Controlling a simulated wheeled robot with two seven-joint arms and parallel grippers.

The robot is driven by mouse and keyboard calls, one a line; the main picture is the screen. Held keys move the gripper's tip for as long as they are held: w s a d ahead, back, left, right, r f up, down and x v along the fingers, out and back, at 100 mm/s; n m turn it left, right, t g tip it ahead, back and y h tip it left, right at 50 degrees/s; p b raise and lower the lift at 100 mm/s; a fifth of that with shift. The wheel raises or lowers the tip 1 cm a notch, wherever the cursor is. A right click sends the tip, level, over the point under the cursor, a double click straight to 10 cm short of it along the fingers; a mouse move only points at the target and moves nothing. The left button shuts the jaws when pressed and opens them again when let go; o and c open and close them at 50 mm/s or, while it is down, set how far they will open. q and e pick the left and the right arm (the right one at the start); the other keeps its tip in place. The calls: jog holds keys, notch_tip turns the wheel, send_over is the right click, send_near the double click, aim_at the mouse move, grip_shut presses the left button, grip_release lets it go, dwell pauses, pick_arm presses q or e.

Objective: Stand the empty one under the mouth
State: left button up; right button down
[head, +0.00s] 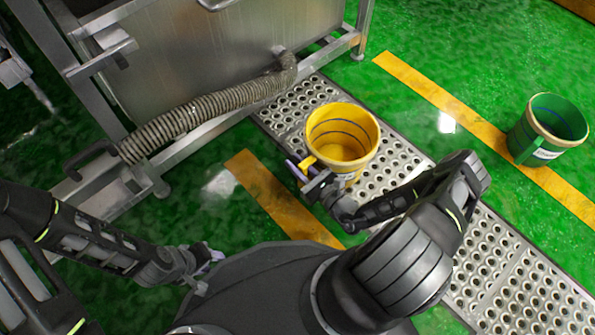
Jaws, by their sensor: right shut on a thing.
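A yellow bucket (342,132) is above or on the perforated metal grating; I cannot tell whether it touches. Its inside is visible and looks empty, with a dark line around the wall. My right gripper (306,169) is shut on the handle at the bucket's near left side. A green bucket (547,130) with a pale rim stands on the floor at the right; its bottom is partly hidden. My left gripper (208,259) is low at the left, away from both buckets; its finger gap is unclear. I cannot make out a mouth on the machine.
A steel machine (225,50) on a frame stands at the upper left, with a ribbed hose (205,115) along its front. The grating (470,245) runs diagonally to the lower right. Yellow stripes (430,90) mark the green floor.

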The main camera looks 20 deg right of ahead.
jog(key=shift+r, duration=0.1)
jog(key=shift+f+b, duration=1.05)
jog(key=shift+f, duration=0.8)
jog(key=shift+f, duration=0.2)
jog(key=c, duration=1.3)
grip_release()
jog(key=shift+r, duration=0.1)
jog(key=p+v, duration=0.3)
jog(key=v, duration=0.9)
